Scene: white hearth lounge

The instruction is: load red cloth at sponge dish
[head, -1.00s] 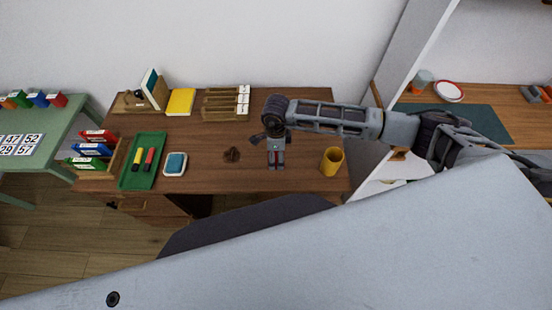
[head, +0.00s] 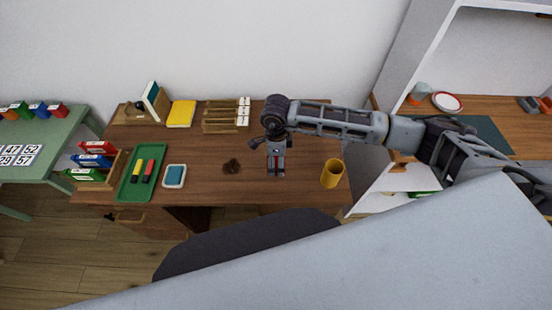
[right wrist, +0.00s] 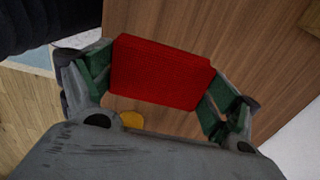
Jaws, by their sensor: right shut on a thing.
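The red cloth (right wrist: 165,72) is a flat red block between the fingers of my right gripper in the right wrist view. Both green-padded fingers meet its sides. In the head view my right gripper (head: 276,172) points down over the middle of the wooden desk, with only small bits of red showing at its fingers. The sponge dish (head: 173,187) is a small white tray with a blue sponge (head: 175,174) in it, on the desk well to the left of the gripper. My left gripper is out of view.
A brown crumpled thing (head: 232,166) lies between the gripper and the dish. A green tray (head: 133,189) with two markers is left of the dish. A yellow cup (head: 332,173) stands at the right. A dark chair back (head: 245,245) is in front of the desk.

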